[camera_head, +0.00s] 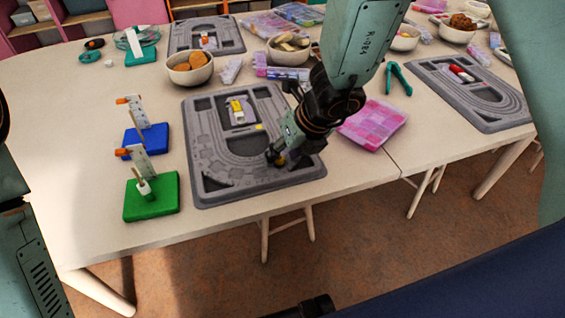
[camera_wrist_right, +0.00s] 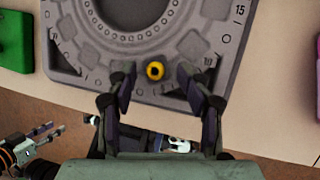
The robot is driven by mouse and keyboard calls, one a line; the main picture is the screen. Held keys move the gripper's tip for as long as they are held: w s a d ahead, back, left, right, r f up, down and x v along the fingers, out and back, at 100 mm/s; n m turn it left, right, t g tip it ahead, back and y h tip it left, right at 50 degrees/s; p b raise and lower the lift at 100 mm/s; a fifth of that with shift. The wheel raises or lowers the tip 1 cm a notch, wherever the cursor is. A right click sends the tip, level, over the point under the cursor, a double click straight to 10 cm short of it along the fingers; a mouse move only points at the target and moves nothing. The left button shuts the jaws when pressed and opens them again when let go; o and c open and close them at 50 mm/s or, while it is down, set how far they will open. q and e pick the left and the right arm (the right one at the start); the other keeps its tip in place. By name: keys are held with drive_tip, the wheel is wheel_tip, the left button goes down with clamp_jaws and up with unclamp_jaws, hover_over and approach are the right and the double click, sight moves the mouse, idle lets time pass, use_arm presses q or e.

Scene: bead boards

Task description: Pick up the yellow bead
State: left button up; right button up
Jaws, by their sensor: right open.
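The yellow bead (camera_wrist_right: 155,70) is small and round with a dark hole facing up. It lies on the grey bead board (camera_head: 215,180) near its front edge. In the wrist view it sits between the two fingertips of my right gripper (camera_wrist_right: 155,82), with a gap on each side. The right gripper is open, pointing down at the board, and also shows in the head view (camera_head: 285,157), where it largely hides the bead. My left gripper (camera_wrist_right: 46,132) shows at the lower left of the wrist view, away from the board, its fingers apart and empty.
A green block (camera_head: 150,205) and a blue block (camera_head: 153,137) with upright pieces stand left of the board. A pink bead box (camera_head: 372,123) lies to the right. A bowl (camera_head: 190,75) stands behind the board. The table's front edge is close to the board.

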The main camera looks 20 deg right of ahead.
drive_tip(key=shift+s, duration=0.2)
drive_tip(key=shift+c, duration=0.3)
drive_tip(key=shift+s, duration=0.1)
drive_tip(key=c, duration=0.8)
